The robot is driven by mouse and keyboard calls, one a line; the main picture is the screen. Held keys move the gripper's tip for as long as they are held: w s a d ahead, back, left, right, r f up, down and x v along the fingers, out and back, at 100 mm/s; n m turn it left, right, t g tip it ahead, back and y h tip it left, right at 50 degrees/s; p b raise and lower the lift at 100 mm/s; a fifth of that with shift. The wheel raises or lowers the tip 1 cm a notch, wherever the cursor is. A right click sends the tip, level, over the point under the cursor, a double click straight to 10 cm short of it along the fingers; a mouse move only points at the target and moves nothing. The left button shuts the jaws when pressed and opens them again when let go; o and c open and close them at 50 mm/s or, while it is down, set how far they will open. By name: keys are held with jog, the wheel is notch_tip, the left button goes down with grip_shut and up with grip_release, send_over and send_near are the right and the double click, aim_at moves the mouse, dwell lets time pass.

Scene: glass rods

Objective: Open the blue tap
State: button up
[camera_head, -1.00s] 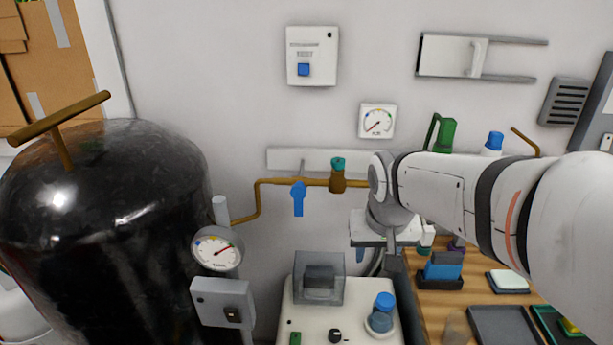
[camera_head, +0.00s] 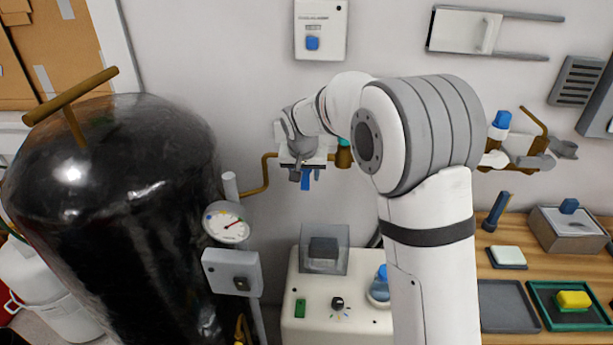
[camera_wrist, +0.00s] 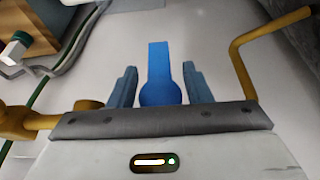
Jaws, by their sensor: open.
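The blue tap's handle (camera_head: 306,180) hangs straight down below the brass pipe (camera_head: 256,186) on the wall. It also shows in the wrist view (camera_wrist: 160,75) as a flat blue lever with a round hub. My gripper (camera_wrist: 159,82) is open, with one finger on each side of the lever and a gap visible on both sides. In the head view my gripper (camera_head: 305,180) is in front of the pipe and hides the tap's body and the upper part of the lever.
A green-topped brass valve (camera_head: 343,155) sits on the pipe just right of my gripper. A white machine (camera_head: 325,325) with a clear box stands below. A wooden bench (camera_head: 545,255) with trays is at the right.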

jog(key=shift+x, duration=1.4)
jog(key=shift+c, duration=0.6)
grip_shut()
